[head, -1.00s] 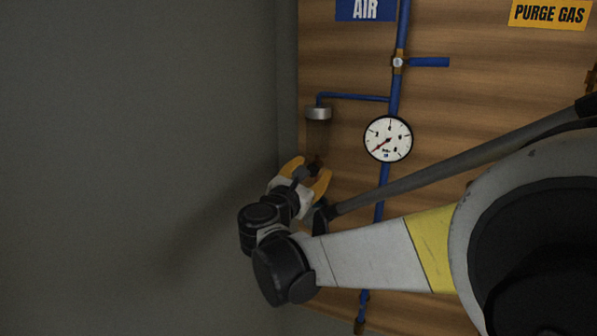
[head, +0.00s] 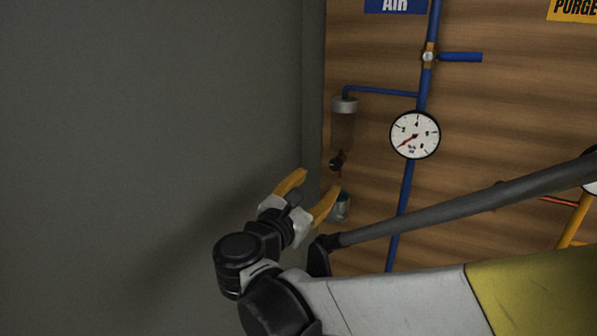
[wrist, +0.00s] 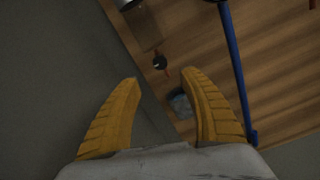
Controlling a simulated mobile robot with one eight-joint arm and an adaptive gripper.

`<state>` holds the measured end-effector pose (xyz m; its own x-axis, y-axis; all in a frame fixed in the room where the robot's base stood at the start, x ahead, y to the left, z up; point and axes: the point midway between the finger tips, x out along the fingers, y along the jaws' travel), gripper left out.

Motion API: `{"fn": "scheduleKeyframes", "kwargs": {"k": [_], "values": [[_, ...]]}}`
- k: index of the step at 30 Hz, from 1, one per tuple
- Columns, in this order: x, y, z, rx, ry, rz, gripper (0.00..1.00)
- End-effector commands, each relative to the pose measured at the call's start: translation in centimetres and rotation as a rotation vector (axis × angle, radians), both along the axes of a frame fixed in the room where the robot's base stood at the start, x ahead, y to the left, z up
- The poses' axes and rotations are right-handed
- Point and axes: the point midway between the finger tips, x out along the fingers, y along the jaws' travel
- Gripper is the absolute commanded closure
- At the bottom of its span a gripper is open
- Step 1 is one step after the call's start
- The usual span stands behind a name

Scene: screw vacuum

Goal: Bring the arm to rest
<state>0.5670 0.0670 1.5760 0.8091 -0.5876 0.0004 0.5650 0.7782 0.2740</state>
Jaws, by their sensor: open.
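My gripper (head: 308,196) is open, with its two yellow fingers spread and nothing visible between them. In the head view it is at the lower centre, in front of the grey wall and left of the wooden panel. In the wrist view the gripper (wrist: 160,85) has both fingers apart, pointing toward the panel.
A wooden panel (head: 500,120) carries blue piping (head: 408,190), a round gauge (head: 415,135) and a blue-handled valve (head: 460,57). The grey wall (head: 150,120) on the left is bare.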

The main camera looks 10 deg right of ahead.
Motion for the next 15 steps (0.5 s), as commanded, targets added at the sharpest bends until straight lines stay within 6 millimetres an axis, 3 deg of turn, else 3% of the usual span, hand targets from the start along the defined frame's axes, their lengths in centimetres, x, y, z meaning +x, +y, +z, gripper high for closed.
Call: {"fn": "scheduleKeyframes", "kwargs": {"k": [11, 15], "values": [[-0.5, 0.3, 0.0, 0.001, 0.0, -0.001, 0.49], [-0.9, -1.1, -2.5, 0.081, 0.003, -0.016, 0.49]]}}
